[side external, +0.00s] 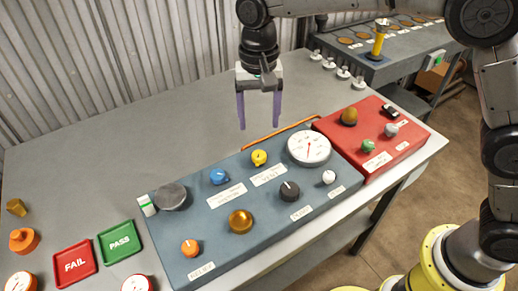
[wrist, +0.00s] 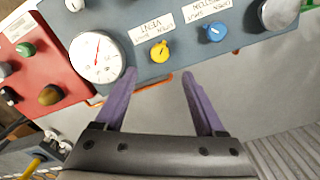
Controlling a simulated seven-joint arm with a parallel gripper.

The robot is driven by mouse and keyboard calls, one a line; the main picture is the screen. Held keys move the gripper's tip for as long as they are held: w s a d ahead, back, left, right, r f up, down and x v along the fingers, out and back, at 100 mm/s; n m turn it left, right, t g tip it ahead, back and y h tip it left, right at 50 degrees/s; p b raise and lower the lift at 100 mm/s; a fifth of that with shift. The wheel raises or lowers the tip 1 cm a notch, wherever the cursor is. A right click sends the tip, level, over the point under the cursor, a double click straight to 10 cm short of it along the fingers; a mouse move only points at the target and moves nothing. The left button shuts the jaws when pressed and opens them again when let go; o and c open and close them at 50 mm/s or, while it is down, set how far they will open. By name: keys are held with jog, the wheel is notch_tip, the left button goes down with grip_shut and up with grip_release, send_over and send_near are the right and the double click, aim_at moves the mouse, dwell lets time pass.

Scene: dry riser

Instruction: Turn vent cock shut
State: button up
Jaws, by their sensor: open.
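The vent cock is a yellow knob (side external: 259,157) on the blue-grey panel (side external: 215,215), beside a white label reading VENT. In the wrist view the yellow knob (wrist: 159,51) lies just beyond the fingertips, roughly centred between them. My gripper (side external: 259,122) has two purple fingers spread apart and pointing down, empty, above the table behind the panel. In the wrist view my gripper (wrist: 160,74) is open and touches nothing. The small print on the vent label is hard to read.
A blue knob (side external: 219,177) and a white dial gauge (side external: 309,149) flank the yellow knob. Black, white, gold and orange knobs share the panel. A red box (side external: 371,136) stands to the right. An orange strip (side external: 278,133) runs behind the panel. The table's back left is clear.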

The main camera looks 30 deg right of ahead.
aim_at(259, 154)
notch_tip(259, 154, down, 10)
jog(key=shift+f, duration=0.1)
dwell(0.4)
grip_shut()
